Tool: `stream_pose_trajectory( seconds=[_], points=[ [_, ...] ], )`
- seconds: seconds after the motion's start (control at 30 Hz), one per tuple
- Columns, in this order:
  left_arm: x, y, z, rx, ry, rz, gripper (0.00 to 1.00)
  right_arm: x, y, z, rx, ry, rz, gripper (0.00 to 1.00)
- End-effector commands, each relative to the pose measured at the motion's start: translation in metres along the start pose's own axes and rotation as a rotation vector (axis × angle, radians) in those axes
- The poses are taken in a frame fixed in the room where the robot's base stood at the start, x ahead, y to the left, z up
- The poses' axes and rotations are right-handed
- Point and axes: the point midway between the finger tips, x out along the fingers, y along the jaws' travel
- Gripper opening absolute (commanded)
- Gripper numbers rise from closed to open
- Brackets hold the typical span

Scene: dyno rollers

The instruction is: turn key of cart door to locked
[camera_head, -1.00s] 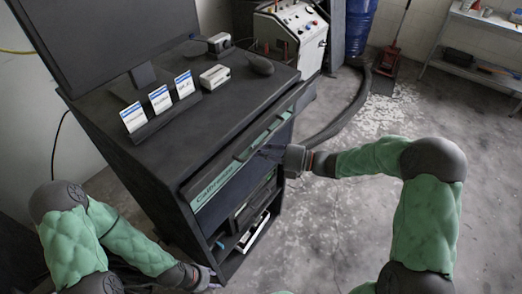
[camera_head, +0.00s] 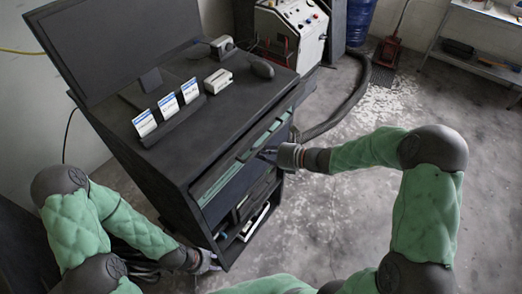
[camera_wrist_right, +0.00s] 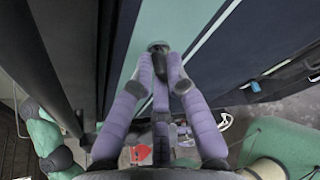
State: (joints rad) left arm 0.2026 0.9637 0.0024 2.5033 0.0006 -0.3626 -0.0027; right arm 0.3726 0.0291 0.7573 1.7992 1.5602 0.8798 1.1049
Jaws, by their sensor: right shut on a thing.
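The dark cart (camera_head: 205,125) stands in the middle of the head view, with a green strip (camera_head: 222,181) along its front. In the right wrist view, a round lock (camera_wrist_right: 157,46) sits on the green panel (camera_wrist_right: 150,20). A small dark key (camera_wrist_right: 174,68) is between the purple fingers of my right gripper (camera_wrist_right: 162,64), which is shut on it at the lock. The key's exact angle is hard to tell. My right gripper is also at the cart's front in the head view (camera_head: 268,156). My left gripper (camera_head: 211,261) is by the cart's lower front corner; its jaws are unclear.
A monitor (camera_head: 115,45), white price cards (camera_head: 168,104) and small devices (camera_head: 218,81) stand on the cart top. Open shelves (camera_head: 262,205) lie below the green strip. A white machine (camera_head: 290,35) and a hose (camera_head: 350,110) are behind.

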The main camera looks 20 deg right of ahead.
Motion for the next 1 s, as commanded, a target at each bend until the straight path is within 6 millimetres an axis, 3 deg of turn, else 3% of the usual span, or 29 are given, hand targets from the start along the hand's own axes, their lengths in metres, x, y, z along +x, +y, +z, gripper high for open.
stream_pose_trajectory(
  seconds=[0.5,1.0],
  points=[
    [0.046,-0.017,-0.002,0.0,0.0,0.0,0.4,0.003,0.0,-0.007,-0.419,0.0,-0.171,0.0],
    [0.074,-0.026,-0.003,0.0,0.0,0.0,0.4,0.002,0.002,-0.005,-0.596,0.001,-0.246,0.0]
  ],
)
